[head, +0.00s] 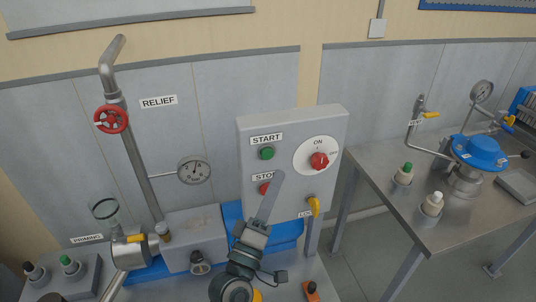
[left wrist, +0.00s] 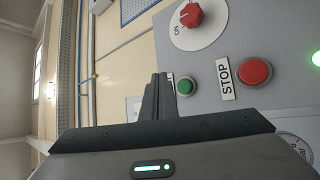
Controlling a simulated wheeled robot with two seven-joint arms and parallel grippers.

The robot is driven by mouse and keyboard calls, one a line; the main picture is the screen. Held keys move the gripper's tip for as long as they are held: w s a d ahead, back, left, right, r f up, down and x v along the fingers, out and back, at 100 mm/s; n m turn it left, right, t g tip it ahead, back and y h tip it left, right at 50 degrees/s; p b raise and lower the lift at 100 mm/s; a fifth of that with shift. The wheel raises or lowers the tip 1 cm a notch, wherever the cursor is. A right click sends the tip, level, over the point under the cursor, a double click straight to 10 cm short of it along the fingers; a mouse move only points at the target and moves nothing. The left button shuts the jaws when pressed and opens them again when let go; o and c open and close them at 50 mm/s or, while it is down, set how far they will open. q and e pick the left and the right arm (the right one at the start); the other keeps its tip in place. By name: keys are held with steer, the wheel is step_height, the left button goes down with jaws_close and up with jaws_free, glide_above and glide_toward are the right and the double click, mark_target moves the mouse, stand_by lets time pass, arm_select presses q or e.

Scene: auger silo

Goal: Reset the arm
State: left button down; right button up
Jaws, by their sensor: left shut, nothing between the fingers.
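My left gripper (head: 277,176) is raised in front of the grey control box (head: 330,130), its shut, empty fingers pointing up. In the head view it overlaps the right side of the red STOP button (head: 264,188). The green START button (head: 267,153) is above and to the left of the fingertips. In the left wrist view the closed fingers (left wrist: 157,90) are beside the green button (left wrist: 185,86), and the red button (left wrist: 255,72) is farther right. I cannot tell any contact with the box. My right gripper is not in view.
A red rotary switch (head: 319,160) is on the box, and a yellow lever (head: 314,206) is below. A pipe with a red RELIEF handwheel (head: 111,119) and a gauge (head: 194,171) stand to the left. A metal table (head: 385,222) with a blue-topped device (head: 480,150) is at the right.

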arm_select(q)
steer(key=s+a+f+m+g+y, duration=0.1)
steer(key=s+a+f+m+g, duration=0.2)
steer(key=f, duration=0.4)
steer(key=s+a+f+m+g, duration=0.1)
steer(key=s+f+m+g, duration=0.25)
steer(key=f, duration=0.35)
steer(key=s+a+f+m+g+y, duration=0.1)
steer(key=s+a+f+m+g, duration=0.2)
steer(key=f, duration=0.4)
steer(key=s+a+f+m+g+y, duration=0.1)
steer(key=s+a+f+g+y, duration=0.15)
steer(key=s+a+f, duration=0.35)
steer(key=s+a+f+m+g+y, duration=0.1)
steer(key=s+a+f+g+y, duration=0.2)
steer(key=s, duration=0.6)
steer(key=s+a+f+m+g+y, duration=0.1)
steer(key=s+a+f+g, duration=0.2)
steer(key=s+a, duration=0.35)
step_height(320, 180, down, 28)
steer(key=g+b, duration=0.1)
steer(key=b, duration=0.2)
steer(key=s+a+f+g+b, duration=0.1)
steer(key=s+a+f+b, duration=0.1)
steer(key=s+f, duration=1.7)
step_height(320, 180, down, 4)
steer(key=shift+s+a+r+b, duration=0.1)
steer(key=shift+s+a+b, duration=0.1)
steer(key=shift+a+b, duration=0.15)
